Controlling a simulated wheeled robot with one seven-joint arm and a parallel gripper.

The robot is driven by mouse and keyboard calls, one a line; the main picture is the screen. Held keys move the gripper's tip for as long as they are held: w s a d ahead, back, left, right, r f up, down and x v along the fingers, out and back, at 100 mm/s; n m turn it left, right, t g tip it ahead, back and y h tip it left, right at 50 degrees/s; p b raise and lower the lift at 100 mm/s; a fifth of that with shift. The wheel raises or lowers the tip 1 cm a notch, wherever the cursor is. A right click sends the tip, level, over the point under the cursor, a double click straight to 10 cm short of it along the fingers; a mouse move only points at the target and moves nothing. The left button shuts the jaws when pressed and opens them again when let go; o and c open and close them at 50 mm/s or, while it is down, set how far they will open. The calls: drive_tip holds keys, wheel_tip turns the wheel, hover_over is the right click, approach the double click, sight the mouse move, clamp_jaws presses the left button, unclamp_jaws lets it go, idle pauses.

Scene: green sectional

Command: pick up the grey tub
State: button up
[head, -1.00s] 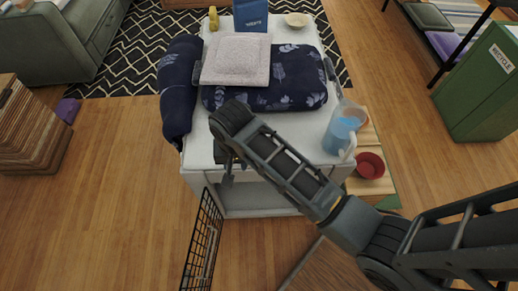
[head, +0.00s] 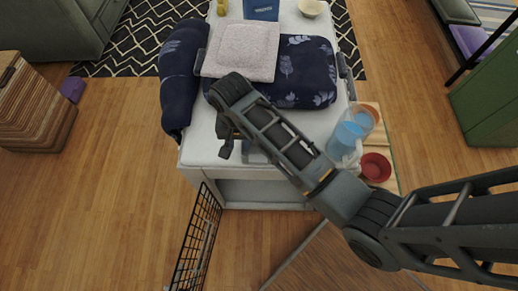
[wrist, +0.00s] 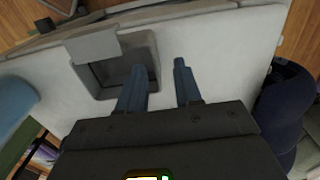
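The grey tub (wrist: 118,72) is a small square open container on the white table top in the wrist view. My gripper (wrist: 158,66) is open above it. One finger is over the tub's opening and the other is outside its right side, with the right rim between them in the picture. I cannot tell whether either finger touches the tub. In the head view my gripper (head: 228,150) hangs over the table's near edge, and my arm hides most of the tub.
The white table (head: 202,152) holds a dark floral cushion (head: 306,85), a pale cushion (head: 241,52) and a blue box (head: 262,10). A clear pitcher (head: 346,138) and a red bowl (head: 376,167) stand at the right. A black wire rack (head: 197,240) stands in front.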

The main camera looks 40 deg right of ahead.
sight(242, 146)
drive_tip(key=f, duration=0.5)
drive_tip(key=shift+s+d, duration=0.15)
drive_tip(key=shift+d, duration=0.1)
clamp_jaws()
